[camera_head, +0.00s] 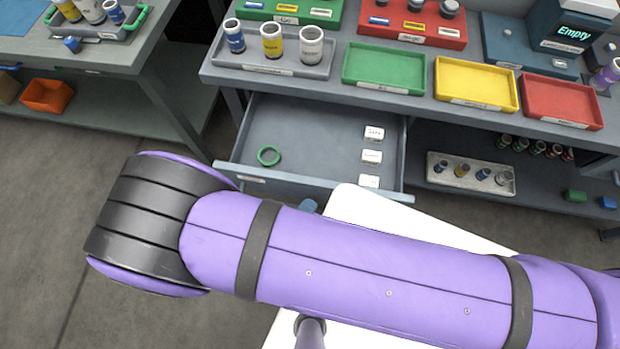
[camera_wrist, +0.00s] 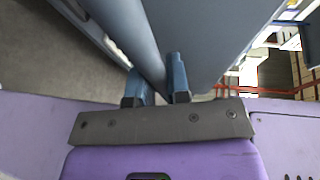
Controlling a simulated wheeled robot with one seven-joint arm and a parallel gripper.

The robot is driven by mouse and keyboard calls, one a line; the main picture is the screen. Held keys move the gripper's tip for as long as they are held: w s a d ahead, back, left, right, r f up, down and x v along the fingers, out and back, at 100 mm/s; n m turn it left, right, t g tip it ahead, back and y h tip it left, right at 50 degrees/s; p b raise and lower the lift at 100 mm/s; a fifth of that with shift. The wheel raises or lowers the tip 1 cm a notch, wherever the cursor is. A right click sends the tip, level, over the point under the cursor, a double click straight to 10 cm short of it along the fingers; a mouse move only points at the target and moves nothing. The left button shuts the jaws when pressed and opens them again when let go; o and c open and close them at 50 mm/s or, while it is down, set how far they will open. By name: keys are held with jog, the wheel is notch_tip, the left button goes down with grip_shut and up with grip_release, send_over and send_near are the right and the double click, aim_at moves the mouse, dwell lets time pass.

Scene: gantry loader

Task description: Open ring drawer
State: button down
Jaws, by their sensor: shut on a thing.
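The ring drawer (camera_head: 310,125) is pulled out from under the workbench, and its inside is in view. A green ring (camera_head: 268,155) lies at its left, and several small white labelled blocks (camera_head: 372,156) stand at its right. In the wrist view the two blue fingers of my gripper (camera_wrist: 156,82) sit on either side of the drawer's grey handle bar (camera_wrist: 135,45), shut on it.
On the bench top stand a grey tray of bottles (camera_head: 270,65) and green (camera_head: 384,67), yellow (camera_head: 475,82) and red (camera_head: 560,101) trays. A shelf below right holds a vial rack (camera_head: 470,174). Another bench (camera_head: 100,50) is at left. The floor (camera_head: 60,190) between is clear.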

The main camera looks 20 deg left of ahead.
jog(key=shift+s, duration=0.15)
jog(key=c, duration=1.1)
grip_release()
jog(key=shift+s, duration=0.1)
